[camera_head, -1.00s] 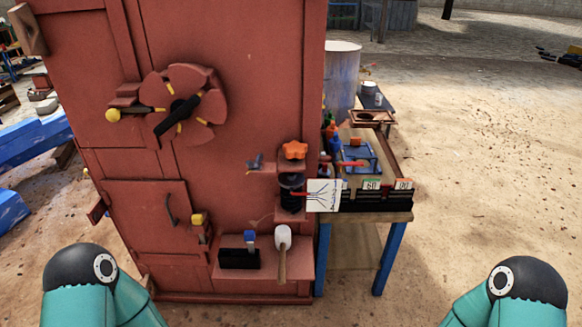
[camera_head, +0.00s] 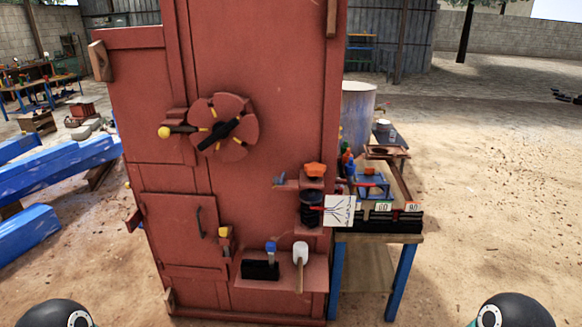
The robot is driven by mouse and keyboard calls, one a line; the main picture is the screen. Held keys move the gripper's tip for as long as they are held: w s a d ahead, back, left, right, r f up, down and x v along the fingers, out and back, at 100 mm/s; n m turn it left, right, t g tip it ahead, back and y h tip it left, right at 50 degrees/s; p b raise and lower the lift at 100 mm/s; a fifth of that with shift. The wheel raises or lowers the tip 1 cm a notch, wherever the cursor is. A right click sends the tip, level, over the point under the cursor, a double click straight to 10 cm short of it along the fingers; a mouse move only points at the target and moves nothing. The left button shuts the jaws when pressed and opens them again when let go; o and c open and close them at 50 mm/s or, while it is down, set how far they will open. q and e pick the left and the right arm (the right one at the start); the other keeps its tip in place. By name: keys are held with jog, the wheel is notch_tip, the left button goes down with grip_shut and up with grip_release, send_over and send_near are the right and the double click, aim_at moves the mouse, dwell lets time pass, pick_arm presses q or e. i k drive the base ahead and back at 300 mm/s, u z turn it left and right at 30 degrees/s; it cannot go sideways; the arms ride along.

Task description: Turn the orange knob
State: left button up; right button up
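The orange knob (camera_head: 315,169) is star-shaped and sits on a small shelf at the right side of the red crusher cabinet (camera_head: 275,90). A dark cylindrical part (camera_head: 311,210) is below it on the same side. Only the dark rounded ends of my two arms show at the bottom left and bottom right corners, well apart from the knob. Neither of my grippers is in view.
A table (camera_head: 365,240) with blue legs stands right of the cabinet, holding bottles, a blue frame and a white card (camera_head: 340,211). A lower ledge (camera_head: 300,280) holds a white-headed mallet (camera_head: 301,255) and a black box (camera_head: 260,270). Open sandy ground lies right.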

aim_at(315, 170)
jog(key=u, duration=0.3)
jog(key=i, duration=0.9)
jog(key=u, duration=0.05)
